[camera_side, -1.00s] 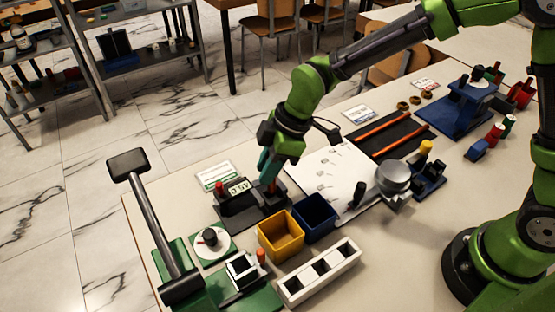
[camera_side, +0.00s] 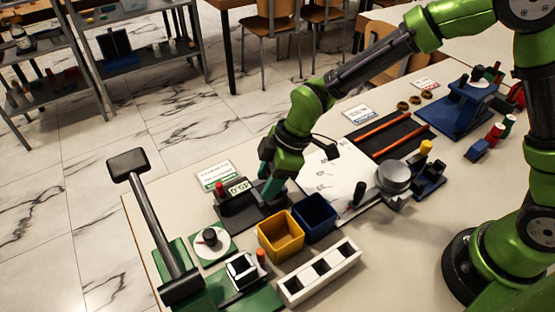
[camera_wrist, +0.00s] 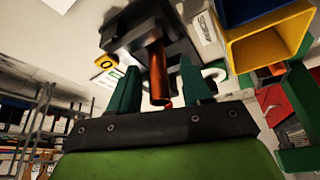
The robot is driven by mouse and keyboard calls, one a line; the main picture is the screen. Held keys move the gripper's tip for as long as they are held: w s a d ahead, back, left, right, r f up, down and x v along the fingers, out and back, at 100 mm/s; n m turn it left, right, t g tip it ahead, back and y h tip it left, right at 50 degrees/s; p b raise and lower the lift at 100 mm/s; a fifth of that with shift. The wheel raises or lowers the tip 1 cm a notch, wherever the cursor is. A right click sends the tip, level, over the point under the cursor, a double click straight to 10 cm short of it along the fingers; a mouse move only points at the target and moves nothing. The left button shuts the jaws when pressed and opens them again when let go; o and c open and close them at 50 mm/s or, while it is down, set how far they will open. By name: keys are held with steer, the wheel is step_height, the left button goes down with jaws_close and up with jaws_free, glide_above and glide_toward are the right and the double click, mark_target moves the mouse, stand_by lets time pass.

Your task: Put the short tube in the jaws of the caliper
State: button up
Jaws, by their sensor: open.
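The caliper (camera_side: 240,208) is a black device with a small display, left of the middle of the bench in the side view; its dark body (camera_wrist: 150,30) also shows at the top of the wrist view. A copper-orange tube (camera_wrist: 158,75) stands out from the caliper's dark body toward the wrist camera. My gripper (camera_wrist: 158,85) is open, with one green finger on each side of the tube and gaps between. In the side view my gripper (camera_side: 271,190) is low beside the caliper and hides the tube. Whether the caliper's jaws touch the tube is not clear.
A yellow bin (camera_side: 281,237) and a blue bin (camera_side: 315,218) stand close in front of my gripper. A white block with square holes (camera_side: 318,272) lies nearer. A white sheet (camera_side: 335,175) lies to the right. A tall black lever (camera_side: 150,215) stands at left.

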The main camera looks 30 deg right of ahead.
steer(key=v, duration=1.2)
steer(key=s+d+r+m+t+h, duration=0.1)
steer(key=s+d+r+m, duration=0.3)
steer(key=d+m, duration=0.5)
steer(key=s+d+r+m+t+h, duration=0.1)
steer(key=s+d+r+m+t, duration=0.3)
steer(key=s+d+m, duration=0.4)
steer(key=shift+s+d+m, duration=0.4)
steer(key=shift+s+d, duration=0.2)
steer(key=shift+s, duration=0.15)
